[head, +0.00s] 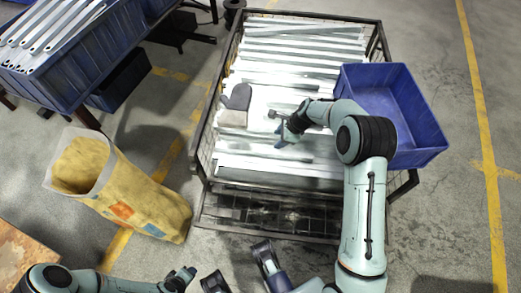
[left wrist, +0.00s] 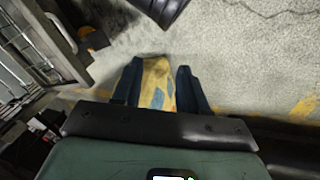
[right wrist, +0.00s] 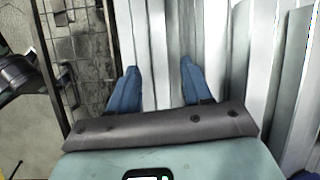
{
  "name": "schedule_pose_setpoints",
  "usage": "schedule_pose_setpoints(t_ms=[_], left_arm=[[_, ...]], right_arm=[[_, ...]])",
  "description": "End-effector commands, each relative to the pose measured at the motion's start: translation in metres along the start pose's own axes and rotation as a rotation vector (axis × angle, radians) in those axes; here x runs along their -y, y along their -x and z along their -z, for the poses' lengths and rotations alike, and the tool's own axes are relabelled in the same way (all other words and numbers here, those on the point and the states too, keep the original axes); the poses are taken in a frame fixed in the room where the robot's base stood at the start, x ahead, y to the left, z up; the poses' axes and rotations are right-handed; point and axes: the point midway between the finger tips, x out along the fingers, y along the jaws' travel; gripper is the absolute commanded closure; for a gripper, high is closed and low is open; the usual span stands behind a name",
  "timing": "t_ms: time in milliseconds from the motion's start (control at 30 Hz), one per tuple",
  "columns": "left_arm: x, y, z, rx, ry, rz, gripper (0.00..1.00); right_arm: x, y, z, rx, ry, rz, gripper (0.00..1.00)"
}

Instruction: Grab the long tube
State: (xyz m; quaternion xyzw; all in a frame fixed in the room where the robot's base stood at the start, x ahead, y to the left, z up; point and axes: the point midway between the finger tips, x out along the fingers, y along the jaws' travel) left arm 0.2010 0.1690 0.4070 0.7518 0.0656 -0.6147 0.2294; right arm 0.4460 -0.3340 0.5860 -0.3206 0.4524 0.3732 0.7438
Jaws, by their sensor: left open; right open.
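Long, bright metal lengths (head: 305,47) lie side by side across the wire-sided cage (head: 205,140) in the head view. I cannot tell which of them is the long tube. My right gripper (head: 281,127) is over the middle of the cage, above the metal. In the right wrist view the right gripper (right wrist: 158,82) is open and empty, with pale metal lengths (right wrist: 165,40) behind its fingers. My left gripper (head: 186,276) is low at the bottom of the head view, away from the cage. In the left wrist view the left gripper (left wrist: 158,85) is open and empty.
A blue bin (head: 395,100) sits at the cage's right side, beside my right arm. Grey gloves (head: 236,104) lie on the metal. A yellow sack (head: 135,195) stands left of the cage. Another blue bin (head: 75,75) holds metal strips at upper left. Floor at right is clear.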

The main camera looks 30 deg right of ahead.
Motion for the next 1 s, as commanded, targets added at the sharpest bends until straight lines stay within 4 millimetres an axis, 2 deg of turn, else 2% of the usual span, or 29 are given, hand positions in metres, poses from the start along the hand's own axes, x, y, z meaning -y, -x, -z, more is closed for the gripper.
schedule_pose_setpoints(t_ms=[33,200,300,567,900,1000], left_arm=[[0.002,-0.004,0.004,-0.012,0.001,0.001,0.57],[0.007,-0.015,0.014,-0.04,0.006,0.008,0.57],[0.014,-0.021,0.005,-0.012,0.012,0.019,0.57],[0.021,-0.026,-0.005,0.018,0.02,0.033,0.57],[0.046,-0.046,-0.037,0.121,0.048,0.078,0.57],[0.048,-0.046,-0.04,0.129,0.051,0.081,0.57]], right_arm=[[-0.002,-0.012,0.001,0.0,-0.001,-0.006,0.51],[-0.002,-0.046,0.0,0.0,0.003,-0.006,0.51],[-0.001,-0.061,0.0,-0.001,0.004,-0.003,0.51],[-0.001,-0.075,-0.001,-0.001,0.004,-0.003,0.51],[0.0,-0.12,-0.002,-0.002,0.004,-0.004,0.51],[0.0,-0.123,-0.002,-0.002,0.004,-0.002,0.51]])
